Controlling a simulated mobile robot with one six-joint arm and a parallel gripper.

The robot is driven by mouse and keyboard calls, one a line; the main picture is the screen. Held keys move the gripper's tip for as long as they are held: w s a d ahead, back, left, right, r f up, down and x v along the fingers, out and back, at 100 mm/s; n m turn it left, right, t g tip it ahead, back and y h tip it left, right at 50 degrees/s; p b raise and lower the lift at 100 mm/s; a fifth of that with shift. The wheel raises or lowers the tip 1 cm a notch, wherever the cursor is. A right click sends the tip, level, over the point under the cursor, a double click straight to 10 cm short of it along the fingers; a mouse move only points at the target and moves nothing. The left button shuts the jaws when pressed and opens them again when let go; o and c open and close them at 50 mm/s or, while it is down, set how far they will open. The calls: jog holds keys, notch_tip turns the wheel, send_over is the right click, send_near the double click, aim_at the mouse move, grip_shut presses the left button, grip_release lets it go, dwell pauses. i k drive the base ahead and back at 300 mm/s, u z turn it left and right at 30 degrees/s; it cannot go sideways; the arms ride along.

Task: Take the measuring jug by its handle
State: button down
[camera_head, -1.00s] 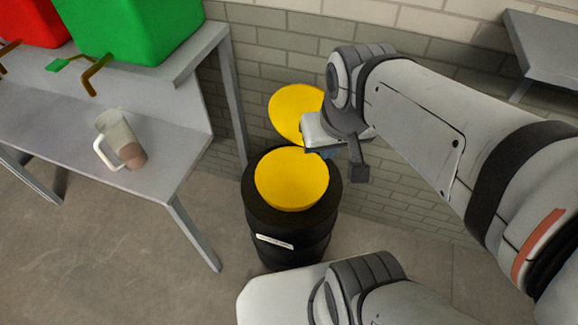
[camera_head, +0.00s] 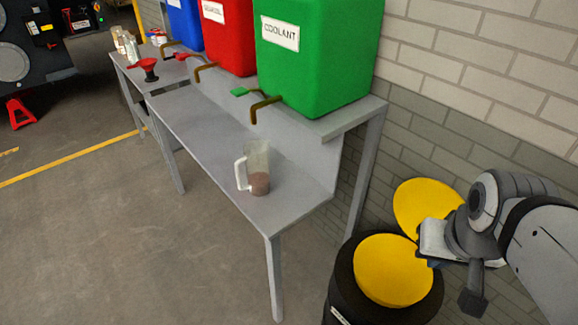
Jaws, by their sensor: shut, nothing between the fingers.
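The measuring jug (camera_head: 259,168) is clear, with brownish contents in its lower part. It stands upright on the grey bench, near the bench's right end. Its white handle (camera_head: 240,175) faces left in the picture. My gripper (camera_head: 431,246) is at the lower right, over the yellow lids of the black drum, well to the right of the jug and apart from it. It is shut and empty; its fingertips are small and partly hard to make out.
The grey bench (camera_head: 205,130) carries a raised shelf with green (camera_head: 315,60), red (camera_head: 228,38) and blue (camera_head: 184,22) tanks with taps above the jug. A black drum (camera_head: 345,290) with yellow lids (camera_head: 393,270) stands right of the bench. Open floor (camera_head: 130,240) lies in front.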

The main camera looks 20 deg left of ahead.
aim_at(255, 158)
jog(key=z, duration=1.2)
jog(key=k, duration=1.25)
jog(key=u, duration=1.75)
jog(key=i, duration=0.4)
